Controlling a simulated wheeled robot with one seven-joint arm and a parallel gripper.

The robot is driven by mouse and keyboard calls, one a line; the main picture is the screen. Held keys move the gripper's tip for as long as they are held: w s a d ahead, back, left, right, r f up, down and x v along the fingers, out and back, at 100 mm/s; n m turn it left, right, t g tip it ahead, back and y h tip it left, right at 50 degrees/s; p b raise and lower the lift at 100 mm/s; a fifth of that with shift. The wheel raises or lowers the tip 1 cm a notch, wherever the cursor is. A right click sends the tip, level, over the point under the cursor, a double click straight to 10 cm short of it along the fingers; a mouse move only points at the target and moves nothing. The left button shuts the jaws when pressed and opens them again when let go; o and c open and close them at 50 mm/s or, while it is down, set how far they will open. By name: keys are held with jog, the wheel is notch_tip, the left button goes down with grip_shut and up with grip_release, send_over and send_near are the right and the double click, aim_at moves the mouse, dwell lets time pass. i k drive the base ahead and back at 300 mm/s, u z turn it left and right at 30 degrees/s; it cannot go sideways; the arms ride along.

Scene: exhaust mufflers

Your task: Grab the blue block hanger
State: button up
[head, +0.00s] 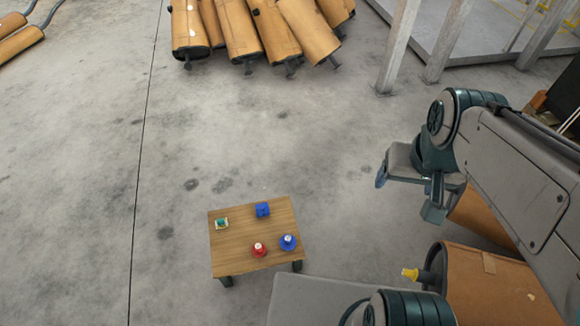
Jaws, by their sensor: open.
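A small wooden table (232,255) stands low on the floor at the lower middle of the head view. A blue block (262,210) sits near its back edge, right of the middle; I take it as the blue block hanger, though any hanger detail is too small to tell. My gripper (408,195) is to the right of the table, well apart from the block. Its two fingers are spread and nothing shows between them.
A green-and-pale piece (221,223), a red piece (258,250) and a round blue piece with a white top (288,242) share the tabletop. Large orange mufflers (255,30) lie at the back; another (490,285) is at lower right. Floor left of the table is clear.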

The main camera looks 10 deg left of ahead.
aim_at(262, 209)
jog(key=z, duration=0.05)
jog(key=k, duration=1.05)
jog(key=u, duration=0.8)
jog(key=i, duration=1.35)
jog(key=z, duration=0.55)
